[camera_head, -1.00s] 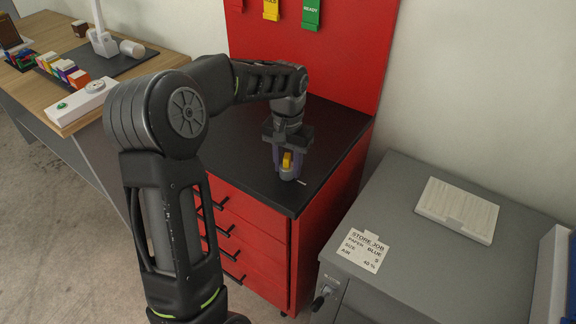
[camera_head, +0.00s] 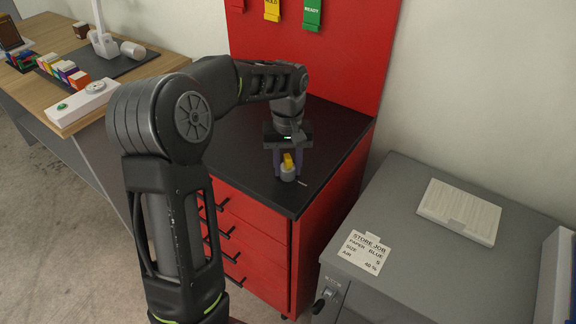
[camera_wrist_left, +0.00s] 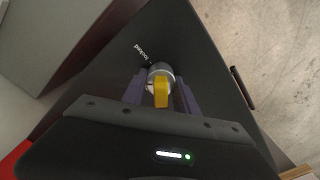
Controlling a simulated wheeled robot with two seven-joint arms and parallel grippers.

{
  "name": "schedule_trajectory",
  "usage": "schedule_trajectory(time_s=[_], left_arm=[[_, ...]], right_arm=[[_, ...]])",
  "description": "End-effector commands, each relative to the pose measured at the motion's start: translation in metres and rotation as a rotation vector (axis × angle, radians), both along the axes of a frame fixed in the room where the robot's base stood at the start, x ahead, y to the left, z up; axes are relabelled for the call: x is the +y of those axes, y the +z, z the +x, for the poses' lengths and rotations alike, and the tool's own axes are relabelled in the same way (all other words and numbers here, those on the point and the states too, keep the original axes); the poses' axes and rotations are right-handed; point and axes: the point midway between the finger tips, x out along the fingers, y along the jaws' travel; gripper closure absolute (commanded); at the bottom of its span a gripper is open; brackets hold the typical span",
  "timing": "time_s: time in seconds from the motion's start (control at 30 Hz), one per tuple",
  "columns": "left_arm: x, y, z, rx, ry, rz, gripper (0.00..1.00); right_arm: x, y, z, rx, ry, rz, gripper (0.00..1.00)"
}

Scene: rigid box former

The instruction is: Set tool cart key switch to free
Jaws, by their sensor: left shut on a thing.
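The key switch (camera_head: 288,174) is a round grey base with a yellow key (camera_head: 288,160) on top, near the front right corner of the tool cart's black top (camera_head: 330,140). My left gripper (camera_head: 289,170) reaches down over it, its purple fingers on either side of the key, shut on it. The left wrist view shows the yellow key (camera_wrist_left: 161,92) between the fingers (camera_wrist_left: 160,88), with the silver base (camera_wrist_left: 159,71) behind it. A small white label reading "locked" (camera_wrist_left: 140,52) is beside the base. My right gripper is not in view.
The red cart (camera_head: 262,260) has drawers with black handles and a red back panel (camera_head: 300,60) with coloured tags. A grey cabinet (camera_head: 430,270) with a printed card (camera_head: 364,252) stands close at the right. A wooden desk (camera_head: 45,85) stands at the left.

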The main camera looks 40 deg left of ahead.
Motion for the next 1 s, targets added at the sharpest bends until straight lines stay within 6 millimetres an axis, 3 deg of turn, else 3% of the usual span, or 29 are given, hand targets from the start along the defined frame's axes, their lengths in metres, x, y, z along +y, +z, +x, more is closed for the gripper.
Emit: schedule_trajectory(time_s=[1.0], left_arm=[[0.0019, 0.0015, -0.0006, -0.004, 0.505, 0.001, 1.00]], right_arm=[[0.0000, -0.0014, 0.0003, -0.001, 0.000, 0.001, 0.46]])
